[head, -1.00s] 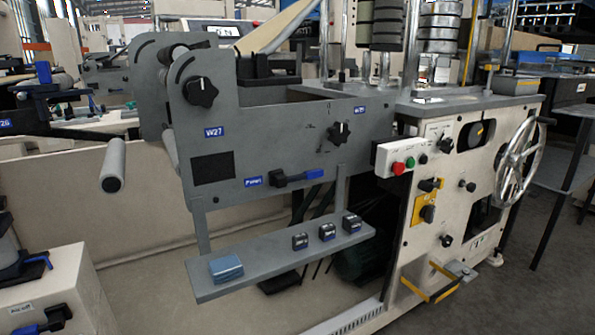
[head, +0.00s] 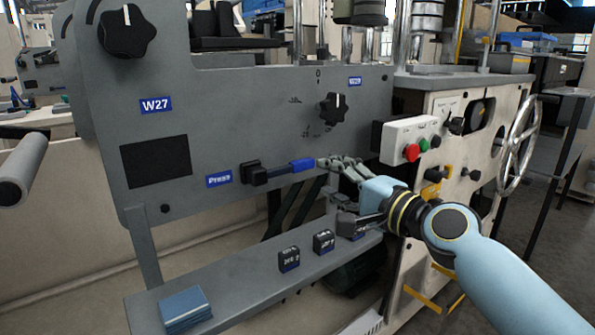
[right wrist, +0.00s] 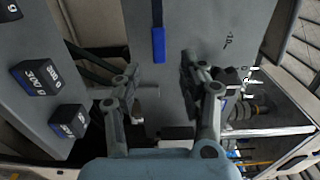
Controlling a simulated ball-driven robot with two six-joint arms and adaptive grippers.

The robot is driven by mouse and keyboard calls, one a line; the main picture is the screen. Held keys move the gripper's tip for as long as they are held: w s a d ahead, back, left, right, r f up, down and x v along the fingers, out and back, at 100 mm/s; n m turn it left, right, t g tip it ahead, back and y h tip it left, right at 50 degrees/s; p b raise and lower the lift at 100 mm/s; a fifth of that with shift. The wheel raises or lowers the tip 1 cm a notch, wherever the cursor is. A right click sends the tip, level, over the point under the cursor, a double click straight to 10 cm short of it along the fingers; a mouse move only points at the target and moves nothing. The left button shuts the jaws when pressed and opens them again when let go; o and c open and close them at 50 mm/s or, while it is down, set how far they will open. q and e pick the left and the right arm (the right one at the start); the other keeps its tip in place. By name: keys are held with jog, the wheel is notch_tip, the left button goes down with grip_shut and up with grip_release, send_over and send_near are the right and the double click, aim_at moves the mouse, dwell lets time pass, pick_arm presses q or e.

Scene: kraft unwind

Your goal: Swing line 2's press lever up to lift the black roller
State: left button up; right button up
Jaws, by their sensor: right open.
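The press lever (head: 285,170) on the grey panel has a black pivot at its left and a blue grip (head: 303,165) pointing right, nearly level. A blue "Press" label (head: 219,179) sits left of it. My right gripper (head: 338,165) is open, just right of the grip's end. In the right wrist view the blue grip (right wrist: 158,45) lies ahead, in line with the gap between the open fingers of the gripper (right wrist: 160,78); contact cannot be told. The black roller is not clearly identifiable. My left gripper is not in view.
A shelf (head: 235,303) below the lever holds a blue pad (head: 185,308) and several small black blocks (head: 289,259). A black knob (head: 334,108) is above the gripper. A control box with red and green buttons (head: 411,139) stands to the right.

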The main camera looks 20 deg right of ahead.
aim_at(305, 167)
jog(key=b+x, duration=0.1)
jog(key=x, duration=0.7)
jog(key=shift+f, duration=0.2)
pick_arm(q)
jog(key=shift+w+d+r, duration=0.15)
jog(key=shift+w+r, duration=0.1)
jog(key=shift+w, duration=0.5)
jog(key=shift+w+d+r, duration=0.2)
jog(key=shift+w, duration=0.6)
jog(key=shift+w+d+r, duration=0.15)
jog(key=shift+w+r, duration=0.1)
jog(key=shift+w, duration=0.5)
pick_arm(e)
jog(key=shift+w+a+r, duration=0.1)
jog(key=shift+w+a, duration=0.15)
jog(key=shift+w, duration=0.35)
grip_shut()
